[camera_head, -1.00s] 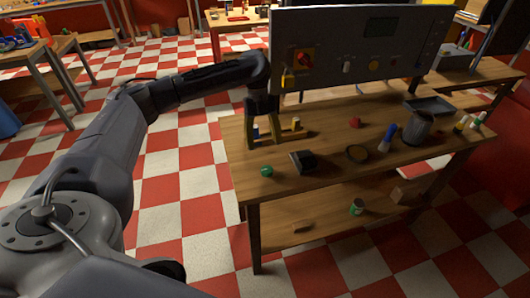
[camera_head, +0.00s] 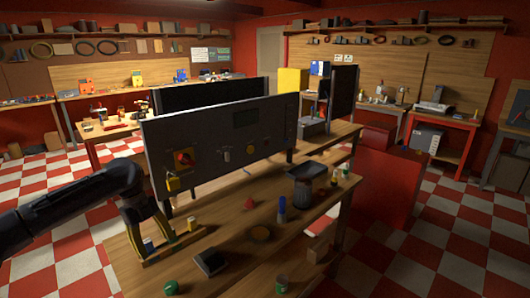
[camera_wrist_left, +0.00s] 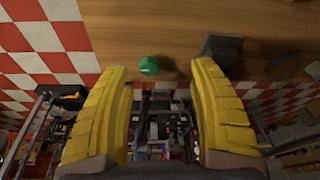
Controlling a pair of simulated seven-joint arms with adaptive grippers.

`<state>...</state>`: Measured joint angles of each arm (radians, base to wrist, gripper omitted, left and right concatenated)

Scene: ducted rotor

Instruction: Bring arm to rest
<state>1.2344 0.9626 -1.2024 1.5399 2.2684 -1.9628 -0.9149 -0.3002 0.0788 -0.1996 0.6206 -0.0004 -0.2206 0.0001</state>
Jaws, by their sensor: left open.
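My left arm comes in from the left in the head view. Its gripper (camera_head: 157,243) points down at the left end of the wooden workbench (camera_head: 225,240), beside a small wooden rack (camera_head: 180,246). In the left wrist view its two yellow fingers (camera_wrist_left: 161,100) stand wide apart with nothing held between them. A green round object (camera_head: 171,287) lies on the bench near the front edge; it also shows beyond the fingers in the wrist view (camera_wrist_left: 148,66). My right arm and gripper are not in view.
A grey panel (camera_head: 215,145) with a red switch and yellow padlock stands behind the gripper. A black box (camera_head: 210,262), dark ring (camera_head: 260,233), red piece (camera_head: 249,203), blue-topped bottle (camera_head: 282,208) and grey bin (camera_head: 304,185) are on the bench. Checkered floor lies left.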

